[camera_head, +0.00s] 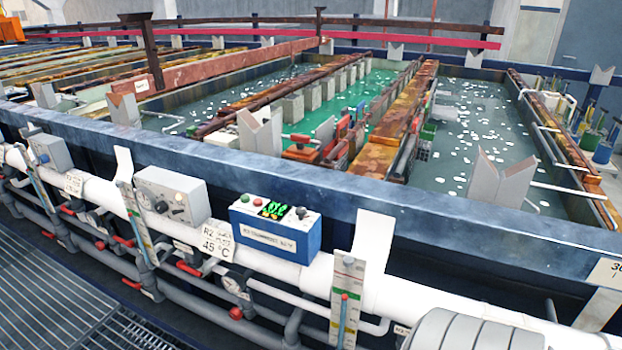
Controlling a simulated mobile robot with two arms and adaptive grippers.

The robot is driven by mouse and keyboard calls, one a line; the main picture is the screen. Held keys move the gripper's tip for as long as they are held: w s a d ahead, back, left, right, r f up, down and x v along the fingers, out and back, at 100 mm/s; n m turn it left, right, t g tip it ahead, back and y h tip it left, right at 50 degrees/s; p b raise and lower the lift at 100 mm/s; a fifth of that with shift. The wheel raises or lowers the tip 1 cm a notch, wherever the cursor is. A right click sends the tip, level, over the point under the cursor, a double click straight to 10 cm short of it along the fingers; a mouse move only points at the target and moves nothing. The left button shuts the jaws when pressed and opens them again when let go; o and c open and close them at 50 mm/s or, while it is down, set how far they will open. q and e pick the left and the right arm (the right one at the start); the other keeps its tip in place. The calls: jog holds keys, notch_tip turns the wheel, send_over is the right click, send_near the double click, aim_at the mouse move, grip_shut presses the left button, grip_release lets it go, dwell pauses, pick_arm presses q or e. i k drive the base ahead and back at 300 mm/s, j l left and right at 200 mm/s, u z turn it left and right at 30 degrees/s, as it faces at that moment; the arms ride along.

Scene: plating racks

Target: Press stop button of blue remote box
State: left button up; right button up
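The blue remote box (272,232) sits on the white pipe along the front of the tanks, near the middle of the view. It has a blue front with a white label and a light top panel. On its top are a green button (245,198), a red button (257,202), a lit green display (274,210) and a dark knob (301,212). The writing on the buttons is too small to read. Nothing touches or covers the box. Neither of my grippers shows in the head view.
A grey control box (172,195) stands left of the blue box, with a temperature sign (217,239) between them. A gauge strip (346,295) hangs to the right. The blue tank rim (400,205) runs behind. Pipes and red valve handles lie below; grating (60,300) covers the lower-left floor.

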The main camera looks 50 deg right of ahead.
aim_at(258, 202)
jog(key=z, duration=1.4)
